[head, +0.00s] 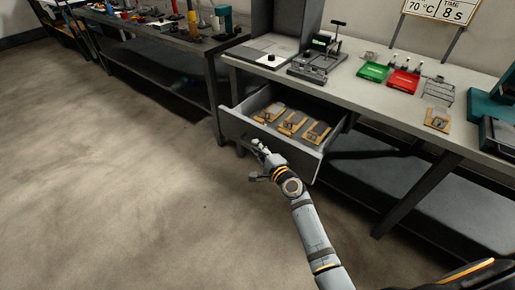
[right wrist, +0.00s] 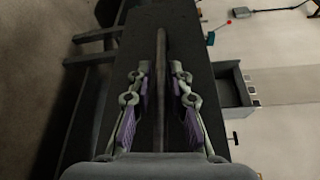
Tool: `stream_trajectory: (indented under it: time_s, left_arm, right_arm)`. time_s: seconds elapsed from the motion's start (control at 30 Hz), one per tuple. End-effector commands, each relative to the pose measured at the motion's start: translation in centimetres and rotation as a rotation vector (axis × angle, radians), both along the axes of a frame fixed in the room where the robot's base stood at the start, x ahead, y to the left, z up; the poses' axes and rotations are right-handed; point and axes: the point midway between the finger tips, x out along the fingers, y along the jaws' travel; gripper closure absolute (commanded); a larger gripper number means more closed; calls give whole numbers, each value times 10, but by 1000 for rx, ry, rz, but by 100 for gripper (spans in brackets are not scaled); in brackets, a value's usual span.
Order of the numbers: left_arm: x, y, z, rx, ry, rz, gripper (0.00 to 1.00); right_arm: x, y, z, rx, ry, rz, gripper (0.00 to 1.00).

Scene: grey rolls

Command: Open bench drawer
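The bench drawer (head: 262,138) is pulled out from under the grey bench (head: 385,98), and its inside shows. Several flat wood-coloured pieces with grey tops lie in it. My right gripper (head: 259,147) is low at the drawer's front face, close to it. In the right wrist view the right gripper (right wrist: 160,78) has its two fingers apart, one on each side of a long bar (right wrist: 161,48), which seems to be the drawer handle. Gaps show between bar and fingers. My left gripper is not in view.
On the bench stand a black press-like device (head: 318,62), a green tray (head: 374,71) and a red tray (head: 403,80). A second bench (head: 160,36) with tools stands at the left. The floor (head: 120,190) left of the drawer is clear.

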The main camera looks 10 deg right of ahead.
Motion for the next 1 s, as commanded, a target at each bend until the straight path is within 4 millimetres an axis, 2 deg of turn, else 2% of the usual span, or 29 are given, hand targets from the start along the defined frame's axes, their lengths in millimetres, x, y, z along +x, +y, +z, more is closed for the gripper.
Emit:
stream_trajectory:
  time_s: [0.03, 0.07, 0.3, 0.43, 0.57, 0.8, 1.0]
  left_arm:
    - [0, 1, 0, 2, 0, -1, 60]
    - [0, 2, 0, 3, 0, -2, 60]
    - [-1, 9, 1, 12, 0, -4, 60]
    - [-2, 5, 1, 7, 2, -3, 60]
    - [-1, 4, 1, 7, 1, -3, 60]
    - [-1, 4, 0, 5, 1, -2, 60]
    - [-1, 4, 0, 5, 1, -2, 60]
  right_arm:
    - [0, 0, 0, 0, 0, 0, 70]
    - [0, 0, 0, 0, -1, 0, 66]
    - [0, 0, 1, 1, -2, 0, 66]
    - [-6, -2, 1, 0, -1, 0, 66]
    - [-30, -9, 2, -1, 1, 0, 66]
    - [-86, -25, 6, -2, 3, 1, 66]
    - [-111, -32, 9, -2, -1, 0, 66]
